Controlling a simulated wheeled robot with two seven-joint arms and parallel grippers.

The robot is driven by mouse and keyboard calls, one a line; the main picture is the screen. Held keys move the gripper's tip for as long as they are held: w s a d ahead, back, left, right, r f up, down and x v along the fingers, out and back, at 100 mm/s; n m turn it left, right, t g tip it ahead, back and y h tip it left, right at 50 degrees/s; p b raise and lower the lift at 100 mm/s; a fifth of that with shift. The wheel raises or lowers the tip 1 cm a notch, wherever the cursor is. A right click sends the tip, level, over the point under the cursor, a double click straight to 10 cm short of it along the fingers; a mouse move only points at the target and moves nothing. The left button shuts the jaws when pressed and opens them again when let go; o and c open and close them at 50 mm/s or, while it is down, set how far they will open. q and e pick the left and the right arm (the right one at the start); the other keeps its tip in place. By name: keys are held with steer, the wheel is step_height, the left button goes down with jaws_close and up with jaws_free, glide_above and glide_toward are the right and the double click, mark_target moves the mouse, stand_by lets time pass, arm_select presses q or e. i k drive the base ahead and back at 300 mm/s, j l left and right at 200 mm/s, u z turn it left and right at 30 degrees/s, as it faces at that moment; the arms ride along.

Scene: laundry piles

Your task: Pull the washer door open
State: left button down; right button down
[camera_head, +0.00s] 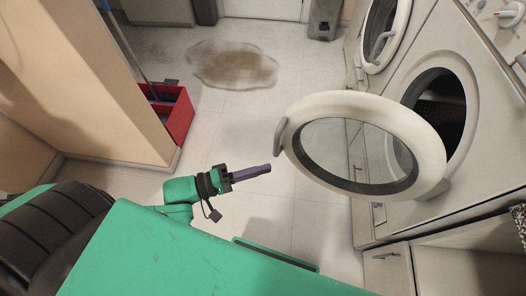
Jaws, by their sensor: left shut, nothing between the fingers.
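The washer door (415,126) is a white ring with a glass middle, and it stands swung wide open from the washer (480,52). Its grey handle (280,135) is on the ring's left edge. The washer's round opening (440,105) shows dark behind the door. My left gripper (268,168) is shut and empty, pointing right, just left of and below the handle. It looks apart from the handle. My right gripper is not in view.
A second washer with a shut round door (384,30) stands farther back. A red bucket (170,115) stands by the wall corner at left. A brown puddle (235,66) lies on the tiled floor. An open drawer (450,262) is below the washer.

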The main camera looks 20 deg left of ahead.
mark_target(425, 181)
steer(key=j+z, duration=0.7)
steer(key=j, duration=0.1)
